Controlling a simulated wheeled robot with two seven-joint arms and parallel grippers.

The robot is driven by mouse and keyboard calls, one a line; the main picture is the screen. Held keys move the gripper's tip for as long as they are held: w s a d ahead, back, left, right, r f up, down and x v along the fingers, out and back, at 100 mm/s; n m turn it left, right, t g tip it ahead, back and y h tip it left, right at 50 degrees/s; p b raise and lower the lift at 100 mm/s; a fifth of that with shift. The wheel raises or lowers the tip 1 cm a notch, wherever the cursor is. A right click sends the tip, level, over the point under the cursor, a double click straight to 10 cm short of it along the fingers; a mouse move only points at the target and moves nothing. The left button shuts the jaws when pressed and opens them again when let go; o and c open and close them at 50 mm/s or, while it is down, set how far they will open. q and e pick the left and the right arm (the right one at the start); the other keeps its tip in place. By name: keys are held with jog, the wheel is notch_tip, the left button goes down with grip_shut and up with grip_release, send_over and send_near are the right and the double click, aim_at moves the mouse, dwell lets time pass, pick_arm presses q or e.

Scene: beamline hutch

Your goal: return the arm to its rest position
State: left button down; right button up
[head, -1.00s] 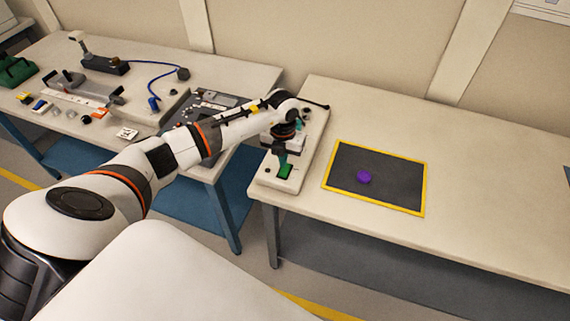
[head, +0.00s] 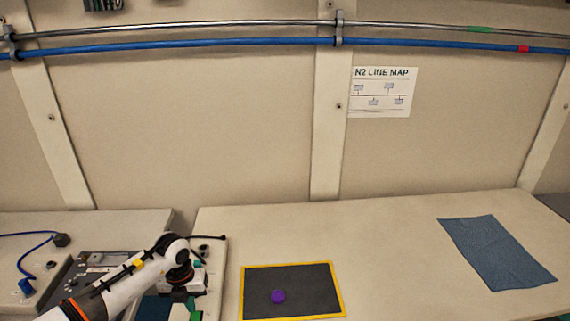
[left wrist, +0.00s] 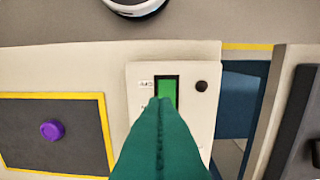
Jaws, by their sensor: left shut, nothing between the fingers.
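My left arm (head: 120,291) comes in from the lower left in the head view and reaches to the left end of the right-hand table. My left gripper (head: 191,302) points down there, near the picture's bottom edge. In the left wrist view its teal fingers (left wrist: 161,103) are shut together with nothing between them. They are in front of a pale panel (left wrist: 202,112) with a green part (left wrist: 167,88) in a dark frame and a black knob (left wrist: 201,86). The fingers hide the lower part of the panel; contact cannot be told. My right gripper is not in view.
A black mat (head: 312,281) with a yellow border carries a purple piece (head: 278,296), right of the gripper. A blue cloth (head: 495,252) lies farther right. The table (head: 390,240) between is bare. A gap separates it from the left table (head: 120,222). Pipes (head: 200,46) run along the wall.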

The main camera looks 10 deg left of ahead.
pick_arm(q)
jog(key=d+r+t+h, duration=0.3)
jog(key=d+h, duration=0.6)
jog(key=d, duration=1.1)
jog(key=s+d+r+n+t+h, duration=0.1)
jog(key=d+r+n+t+h, duration=0.2)
jog(key=d+r+t+h, duration=0.45)
jog(key=a+r+n+t+y, duration=0.5)
jog(key=r+n+t, duration=0.15)
jog(key=n, duration=0.25)
jog(key=s+a+f+n+y, duration=0.3)
jog(key=a+f+n+y, duration=0.1)
jog(key=a+n+y, duration=0.85)
jog(key=s+f+n+g, duration=0.3)
jog(key=s+f+g, duration=0.35)
jog(key=s, duration=0.45)
jog(key=s+f+n+g, duration=0.45)
jog(key=s+g, duration=0.25)
jog(key=s, duration=0.4)
notch_tip(320, 180, down, 29)
jog(key=s+d+g+b, duration=0.1)
jog(key=s+g+b, duration=0.1)
jog(key=b, duration=0.1)
jog(key=s+a+f+m+b, duration=0.1)
jog(key=s+a+f, duration=0.1)
jog(key=s+f, duration=1.4)
notch_tip(320, 180, down, 3)
jog(key=shift+s+a+r+g+h+b, duration=0.1)
jog(key=shift+s+a+g+h+b, duration=0.2)
jog(key=shift+a+g, duration=0.1)
